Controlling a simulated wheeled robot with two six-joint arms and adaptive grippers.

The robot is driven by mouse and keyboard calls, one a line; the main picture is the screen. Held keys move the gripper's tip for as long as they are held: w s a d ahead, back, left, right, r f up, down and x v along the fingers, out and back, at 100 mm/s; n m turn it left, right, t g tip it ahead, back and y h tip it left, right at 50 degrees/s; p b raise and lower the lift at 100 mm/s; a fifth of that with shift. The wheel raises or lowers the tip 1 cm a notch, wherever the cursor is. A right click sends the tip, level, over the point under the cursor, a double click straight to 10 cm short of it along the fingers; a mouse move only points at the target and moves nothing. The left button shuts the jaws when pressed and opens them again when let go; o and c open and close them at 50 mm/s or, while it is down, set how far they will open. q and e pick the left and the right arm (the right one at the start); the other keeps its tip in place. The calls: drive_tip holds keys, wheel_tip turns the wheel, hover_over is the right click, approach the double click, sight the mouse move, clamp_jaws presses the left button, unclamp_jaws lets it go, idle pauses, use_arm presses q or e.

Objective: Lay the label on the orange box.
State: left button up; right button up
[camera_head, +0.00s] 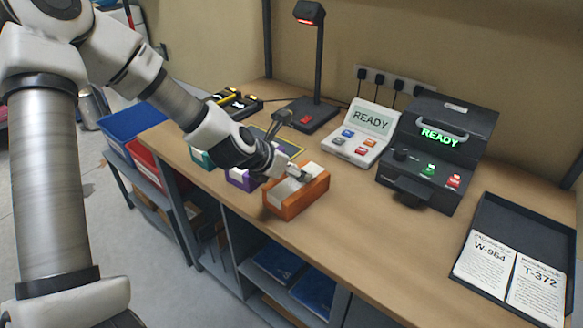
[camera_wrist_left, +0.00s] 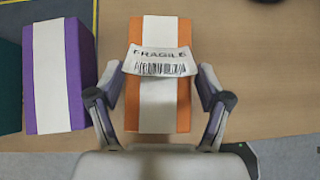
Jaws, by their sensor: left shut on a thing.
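The orange box (camera_head: 306,199) stands near the table's front edge, with a white band along its top. In the left wrist view the orange box (camera_wrist_left: 133,112) lies straight below my gripper. My left gripper (camera_head: 293,174) is over the box, and its fingers (camera_wrist_left: 161,72) reach to both sides of the white label (camera_wrist_left: 160,61). The gripper is shut on the label, which reads FRAGILE above a barcode. The label lies across the white band, slightly curved; I cannot tell whether it touches the box. My right gripper is out of view.
A purple box (camera_head: 240,181) stands close to the left of the orange box, with a teal box (camera_head: 200,157) beyond. A READY console (camera_head: 357,133), a dark machine (camera_head: 432,155) and a black tray (camera_head: 518,225) with two printed slips stand right. Table between is clear.

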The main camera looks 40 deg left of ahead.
use_arm(q)
drive_tip(key=shift+o, duration=0.6)
drive_tip(key=shift+w, duration=0.1)
drive_tip(key=shift+c, duration=0.4)
drive_tip(key=shift+s+r+p, duration=0.1)
drive_tip(key=shift+s+p, duration=0.45)
drive_tip(key=shift+p, duration=0.1)
drive_tip(key=shift+s+a+p, duration=0.2)
drive_tip(key=shift+s+p, duration=0.45)
drive_tip(key=shift+s, duration=0.3)
drive_tip(key=o, duration=0.6)
